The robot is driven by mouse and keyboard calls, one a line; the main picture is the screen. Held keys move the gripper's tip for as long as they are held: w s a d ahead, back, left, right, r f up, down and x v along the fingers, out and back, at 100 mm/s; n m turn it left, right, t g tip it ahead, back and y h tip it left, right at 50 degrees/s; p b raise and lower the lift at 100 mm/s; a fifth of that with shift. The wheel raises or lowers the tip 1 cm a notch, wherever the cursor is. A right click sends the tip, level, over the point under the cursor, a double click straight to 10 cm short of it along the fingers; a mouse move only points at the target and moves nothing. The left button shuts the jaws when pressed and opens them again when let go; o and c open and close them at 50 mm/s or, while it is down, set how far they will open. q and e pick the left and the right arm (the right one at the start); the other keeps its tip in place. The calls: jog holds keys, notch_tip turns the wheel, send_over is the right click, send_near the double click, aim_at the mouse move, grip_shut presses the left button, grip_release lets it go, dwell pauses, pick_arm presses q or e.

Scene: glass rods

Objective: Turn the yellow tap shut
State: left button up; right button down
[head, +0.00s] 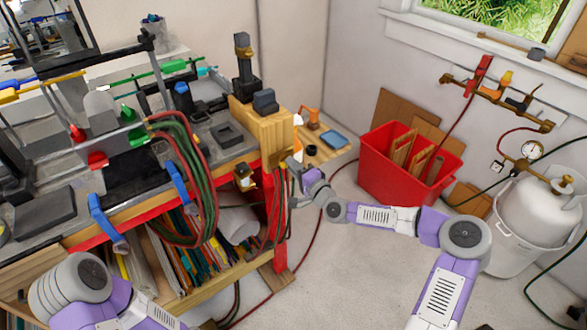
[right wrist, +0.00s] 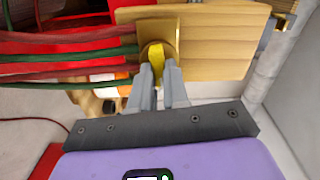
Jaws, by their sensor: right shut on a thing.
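In the head view my right gripper (head: 292,166) is at the bench's right end, and the tap is mostly hidden there. Of my left arm only purple and grey links show at the lower left; its gripper is out of view.
Red and green hoses (right wrist: 70,55) run close on the left of the tap. A red bin (head: 378,178), a white gas tank (head: 540,212) and a brass wall manifold (head: 510,100) with several taps stand to the right. The grey floor between is partly clear, with hoses across it.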

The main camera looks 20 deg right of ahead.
jog(key=shift+f+m, duration=0.1)
jog(key=shift+m, duration=0.6)
jog(key=c, duration=1.1)
grip_release()
jog(key=v, duration=0.7)
jog(key=shift+s+d+p, duration=0.1)
jog(key=shift+s+p, duration=0.2)
